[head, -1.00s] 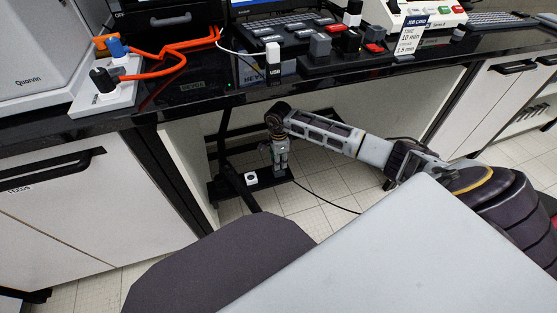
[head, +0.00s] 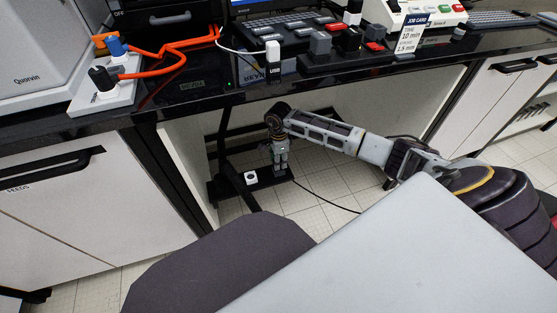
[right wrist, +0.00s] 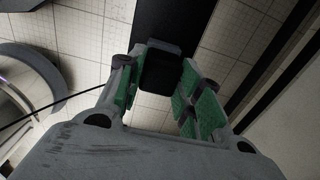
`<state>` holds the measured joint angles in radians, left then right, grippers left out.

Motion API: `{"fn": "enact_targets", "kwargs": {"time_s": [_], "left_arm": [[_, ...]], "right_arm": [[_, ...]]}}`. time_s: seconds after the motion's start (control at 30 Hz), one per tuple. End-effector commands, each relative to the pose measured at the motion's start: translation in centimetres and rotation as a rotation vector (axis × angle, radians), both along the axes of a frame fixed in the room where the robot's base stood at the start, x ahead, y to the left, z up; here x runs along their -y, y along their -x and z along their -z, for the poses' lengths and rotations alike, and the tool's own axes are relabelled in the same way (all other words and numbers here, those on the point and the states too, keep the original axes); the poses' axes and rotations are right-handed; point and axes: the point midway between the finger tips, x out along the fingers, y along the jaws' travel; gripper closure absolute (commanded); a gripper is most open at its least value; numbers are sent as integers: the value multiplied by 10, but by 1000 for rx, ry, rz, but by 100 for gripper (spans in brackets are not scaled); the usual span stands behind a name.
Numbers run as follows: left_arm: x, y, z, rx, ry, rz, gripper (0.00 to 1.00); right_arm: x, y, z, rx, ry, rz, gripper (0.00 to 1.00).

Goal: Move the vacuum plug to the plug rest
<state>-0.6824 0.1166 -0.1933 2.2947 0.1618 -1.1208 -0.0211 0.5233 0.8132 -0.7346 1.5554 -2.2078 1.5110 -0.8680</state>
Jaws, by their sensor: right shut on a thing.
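My right gripper (head: 281,163) points down under the desk, over the right part of a low black shelf (head: 225,188). In the right wrist view its green-padded fingers (right wrist: 160,85) are shut on a black block, which I take to be the vacuum plug (right wrist: 157,74). In the head view the plug is mostly hidden by the fingers. I cannot tell whether it touches the shelf. A white socket-like block (head: 250,178) with a dark face sits on the shelf, left of the gripper. I cannot tell which part is the plug rest. My left gripper is out of view.
A thin black cable (head: 325,201) runs from near the gripper rightward across the tiled floor. The black desk top (head: 205,100) lies above my right arm, with black frame legs (head: 233,178) beside the shelf. White drawers (head: 60,215) stand at left. Floor right of the shelf is open.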

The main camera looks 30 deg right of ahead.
Motion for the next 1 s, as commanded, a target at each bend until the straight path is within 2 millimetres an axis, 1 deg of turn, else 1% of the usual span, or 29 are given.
{"fn": "enact_targets", "kwargs": {"time_s": [0.33, 0.37, 0.53, 0.87, 1.0], "left_arm": [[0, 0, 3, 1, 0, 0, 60], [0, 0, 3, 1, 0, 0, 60], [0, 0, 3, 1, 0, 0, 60], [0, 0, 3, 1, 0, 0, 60], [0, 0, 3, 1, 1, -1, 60]], "right_arm": [[0, -1, 4, 1, 0, 0, 86], [0, -1, 4, 1, 0, 0, 62], [0, 0, 3, 1, 0, 0, 40], [0, 0, 4, 0, 0, 0, 40], [0, 0, 0, 1, 0, 0, 40]]}}
